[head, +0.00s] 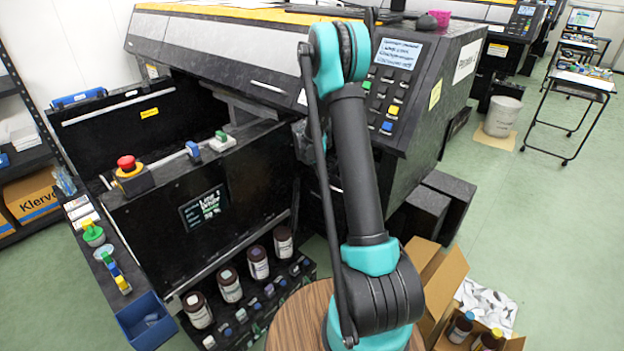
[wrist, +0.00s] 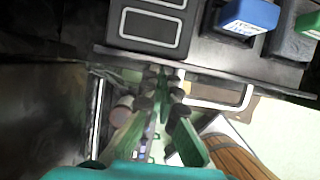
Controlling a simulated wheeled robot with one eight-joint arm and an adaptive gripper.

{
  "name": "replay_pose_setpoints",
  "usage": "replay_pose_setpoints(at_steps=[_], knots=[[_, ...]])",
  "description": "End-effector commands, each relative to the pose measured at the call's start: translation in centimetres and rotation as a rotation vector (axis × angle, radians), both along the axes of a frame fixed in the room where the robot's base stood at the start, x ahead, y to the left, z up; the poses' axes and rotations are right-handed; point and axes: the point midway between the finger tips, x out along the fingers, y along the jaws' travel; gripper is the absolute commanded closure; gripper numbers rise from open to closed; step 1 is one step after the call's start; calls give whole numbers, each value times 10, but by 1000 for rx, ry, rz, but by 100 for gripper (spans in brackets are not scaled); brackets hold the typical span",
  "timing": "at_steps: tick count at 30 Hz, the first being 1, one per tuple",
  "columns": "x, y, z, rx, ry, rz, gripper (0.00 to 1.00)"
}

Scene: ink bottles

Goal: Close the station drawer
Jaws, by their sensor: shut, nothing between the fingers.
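The station drawer (head: 310,266) is a low dark tray under the front of the black station (head: 150,235) at the left in the head view. It stands out from the station, with several brown ink bottles (head: 230,285) in a row and small coloured-capped vials in it. My gripper (wrist: 163,88) shows in the wrist view as two green fingers with dark tips close together and nothing held. In the head view my arm hides the gripper. I cannot tell whether the fingers touch anything.
The large printer's keypad panel (head: 390,95) is behind my arm. An open cardboard box (head: 440,285) with bottles is at the right.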

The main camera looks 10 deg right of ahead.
Motion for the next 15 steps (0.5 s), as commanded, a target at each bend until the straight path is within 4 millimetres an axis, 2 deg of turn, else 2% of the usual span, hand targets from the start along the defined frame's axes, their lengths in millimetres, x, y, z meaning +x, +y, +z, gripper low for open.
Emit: replay_pose_setpoints(at_steps=[6, 15], knots=[[7, -10, 0, 0, 0, -1, 100], [8, -10, 0, 0, 0, -1, 100]])
